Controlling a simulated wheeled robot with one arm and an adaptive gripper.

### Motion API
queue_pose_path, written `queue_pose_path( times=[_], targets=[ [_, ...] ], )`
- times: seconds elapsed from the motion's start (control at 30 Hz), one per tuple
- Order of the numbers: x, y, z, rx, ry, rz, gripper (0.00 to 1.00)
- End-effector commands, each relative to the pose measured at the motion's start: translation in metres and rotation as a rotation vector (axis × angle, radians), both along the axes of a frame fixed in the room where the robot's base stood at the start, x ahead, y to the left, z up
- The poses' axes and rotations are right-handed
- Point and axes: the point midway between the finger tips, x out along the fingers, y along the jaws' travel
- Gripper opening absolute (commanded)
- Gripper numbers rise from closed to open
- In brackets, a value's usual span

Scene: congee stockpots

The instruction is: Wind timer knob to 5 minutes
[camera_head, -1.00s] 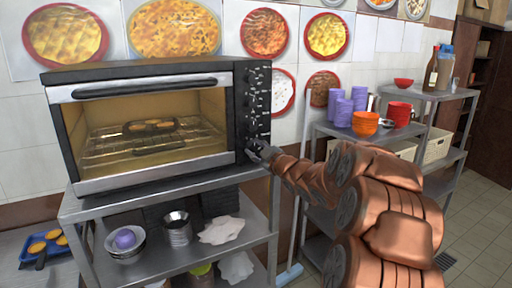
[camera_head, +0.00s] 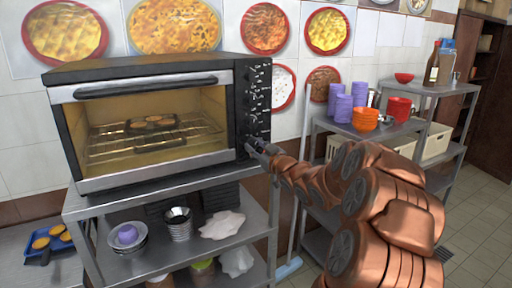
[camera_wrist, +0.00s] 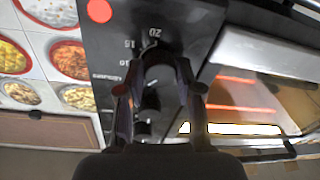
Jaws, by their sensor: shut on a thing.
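The toaster oven (camera_head: 150,70) stands on a metal rack, with its dark control panel (camera_head: 257,100) on the right side of its front. My gripper (camera_head: 256,148) is at the lowest part of this panel. In the wrist view my gripper (camera_wrist: 158,92) is shut around the timer knob (camera_wrist: 151,100), its fingers on either side. The knob is dark and mostly hidden by the fingers. Dial marks (camera_wrist: 140,42), among them 20 and 15, show beside it. The pointer's exact setting cannot be read. A red lamp (camera_wrist: 99,11) is lit on the panel.
Orange bars (camera_wrist: 232,93) glow inside the oven in the wrist view. The oven door is shut. A metal shelf (camera_head: 385,132) with purple cups (camera_head: 343,106) and orange bowls (camera_head: 365,118) stands to the right, behind my arm.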

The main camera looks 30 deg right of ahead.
Motion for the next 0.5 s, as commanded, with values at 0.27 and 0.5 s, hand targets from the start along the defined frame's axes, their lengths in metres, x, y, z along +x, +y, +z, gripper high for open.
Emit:
queue_pose_path(
  times=[0.27, 0.5],
  targets=[
    [0.0001, 0.0006, -0.0014, 0.001, 0.002, 0.001, 0.01],
    [0.0001, 0.0003, -0.0007, 0.000, 0.001, 0.001, 0.59]
  ],
)
